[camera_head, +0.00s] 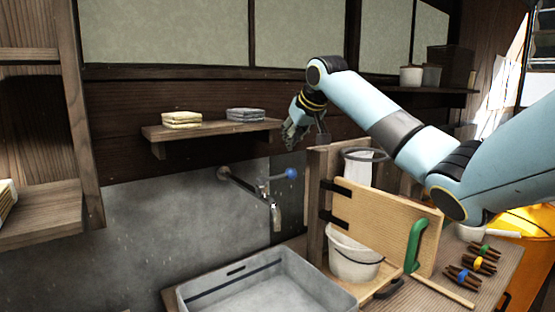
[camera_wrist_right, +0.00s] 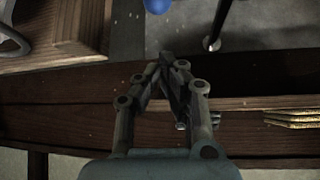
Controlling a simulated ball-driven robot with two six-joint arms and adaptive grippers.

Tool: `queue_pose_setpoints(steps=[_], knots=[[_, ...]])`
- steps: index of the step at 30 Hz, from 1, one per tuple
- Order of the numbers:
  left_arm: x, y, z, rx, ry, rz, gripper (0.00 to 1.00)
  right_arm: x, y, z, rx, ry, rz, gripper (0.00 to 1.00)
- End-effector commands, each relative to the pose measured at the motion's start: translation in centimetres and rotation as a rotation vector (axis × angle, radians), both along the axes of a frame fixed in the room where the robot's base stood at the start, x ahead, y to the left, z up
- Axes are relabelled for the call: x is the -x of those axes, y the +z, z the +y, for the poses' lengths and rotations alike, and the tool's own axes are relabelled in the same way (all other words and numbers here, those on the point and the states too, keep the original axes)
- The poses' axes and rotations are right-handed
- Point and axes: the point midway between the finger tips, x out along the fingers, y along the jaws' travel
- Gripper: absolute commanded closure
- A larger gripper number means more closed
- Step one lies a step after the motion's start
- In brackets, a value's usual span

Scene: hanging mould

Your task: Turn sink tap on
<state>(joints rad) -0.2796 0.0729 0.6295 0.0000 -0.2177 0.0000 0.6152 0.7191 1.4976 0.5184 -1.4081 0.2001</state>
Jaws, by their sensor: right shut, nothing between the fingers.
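The sink tap (camera_head: 274,212) comes out of the grey wall panel and points down over the basin. Its blue knob (camera_head: 292,173) sits at the right, by the wall. In the right wrist view the blue knob (camera_wrist_right: 158,5) is cut by the top edge, with a metal pipe (camera_wrist_right: 215,36) to its right. My right gripper (camera_head: 288,138) is above the knob, near the right end of the wall shelf, apart from the tap. In the wrist view its fingers (camera_wrist_right: 170,60) are closed together and empty. My left gripper is in neither view. No water stream shows.
A grey basin (camera_head: 262,290) lies below the tap. A wooden frame with a hinged board (camera_head: 380,218) and green handle (camera_head: 415,245) stands close right of the tap. The wall shelf (camera_head: 212,129) holds folded cloths (camera_head: 181,120). Bundled sticks (camera_head: 478,263) lie at right.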

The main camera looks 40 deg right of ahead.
Motion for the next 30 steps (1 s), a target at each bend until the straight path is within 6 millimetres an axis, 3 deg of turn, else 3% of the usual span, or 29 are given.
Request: queue_pose_setpoints(steps=[5, 10, 14, 19, 24, 30], knots=[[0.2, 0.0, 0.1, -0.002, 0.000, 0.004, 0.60, -0.2, 0.9, -0.7, -0.007, -0.012, -0.012, 1.00], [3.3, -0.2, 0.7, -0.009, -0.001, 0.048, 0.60, -0.2, 0.9, -0.7, -0.007, -0.012, -0.012, 1.00], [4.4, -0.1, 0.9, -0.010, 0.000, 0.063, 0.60, -0.3, 0.7, -0.7, -0.008, -0.012, -0.011, 1.00], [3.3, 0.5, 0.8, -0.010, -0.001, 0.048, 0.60, -1.3, -0.4, -0.9, -0.010, -0.012, -0.009, 1.00], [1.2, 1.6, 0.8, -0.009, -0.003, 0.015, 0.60, -3.4, -2.7, -1.5, -0.012, -0.012, -0.008, 1.00], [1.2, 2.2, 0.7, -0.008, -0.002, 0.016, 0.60, -5.6, -5.1, -2.3, -0.010, -0.013, -0.011, 1.00]])
